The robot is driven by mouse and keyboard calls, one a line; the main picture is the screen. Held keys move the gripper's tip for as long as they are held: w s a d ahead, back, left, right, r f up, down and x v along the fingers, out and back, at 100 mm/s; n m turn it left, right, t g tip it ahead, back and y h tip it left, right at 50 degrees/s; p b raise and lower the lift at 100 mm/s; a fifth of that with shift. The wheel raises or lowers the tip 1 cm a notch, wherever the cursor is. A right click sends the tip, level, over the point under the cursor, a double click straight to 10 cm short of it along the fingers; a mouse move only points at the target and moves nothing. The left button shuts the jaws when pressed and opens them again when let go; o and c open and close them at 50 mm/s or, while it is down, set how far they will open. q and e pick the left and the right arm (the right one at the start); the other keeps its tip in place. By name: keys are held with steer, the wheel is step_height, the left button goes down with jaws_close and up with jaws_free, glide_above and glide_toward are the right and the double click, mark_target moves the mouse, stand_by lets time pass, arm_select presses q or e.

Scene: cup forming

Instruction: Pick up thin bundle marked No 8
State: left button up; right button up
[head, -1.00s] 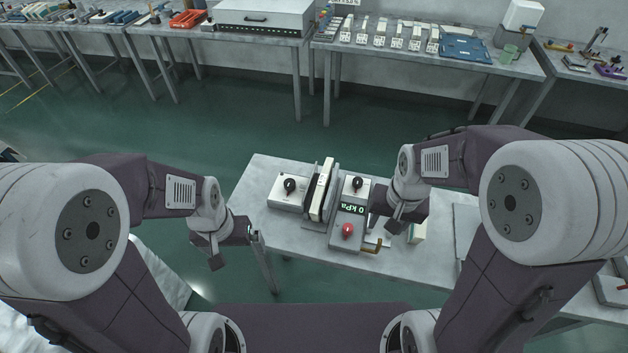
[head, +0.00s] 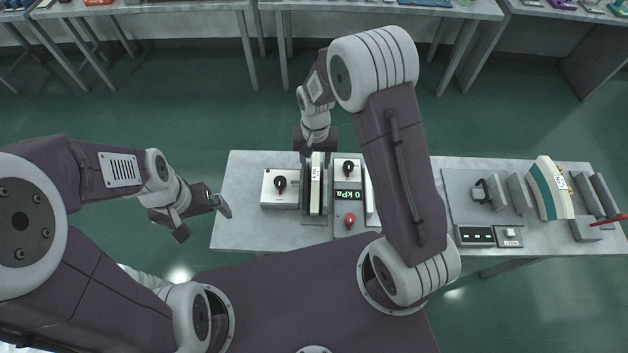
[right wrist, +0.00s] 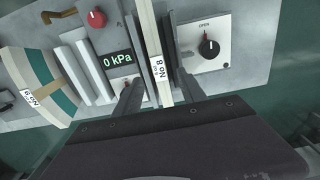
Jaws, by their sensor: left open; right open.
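The thin bundle marked No 8 (right wrist: 158,65) is a narrow pale stack with a white label. In the head view the thin bundle (head: 317,190) stands upright between dark grey plates in the fixture on the small table. My right gripper (head: 316,150) is open at its far end. In the right wrist view the right gripper's fingers (right wrist: 160,95) are apart, one on either side of the bundle. I cannot tell whether they touch it. My left gripper (head: 203,212) is open and empty, left of the table, away from the bundle.
A 0 kPa display unit (head: 348,195) with a red knob and a box with a black dial (head: 281,187) flank the fixture. A curved teal and white bundle (head: 552,190) stands on the right. My right arm hides the table's middle. Floor is clear at left.

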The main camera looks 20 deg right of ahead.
mark_target(315, 174)
steer(key=shift+w+f, duration=0.15)
steer(key=shift+f, duration=0.05)
steer(key=f, duration=0.2)
steer(key=s+f+p, duration=0.1)
steer(key=shift+d+f, duration=0.15)
steer(key=shift+f, duration=0.25)
steer(key=shift+w+f, duration=0.1)
steer(key=shift+f, duration=0.2)
steer(key=shift+w+f, duration=0.2)
steer(key=shift+w, duration=0.1)
steer(key=c, duration=0.9)
steer(key=shift+s+r, duration=0.1)
steer(key=shift+s, duration=0.05)
jaws_close()
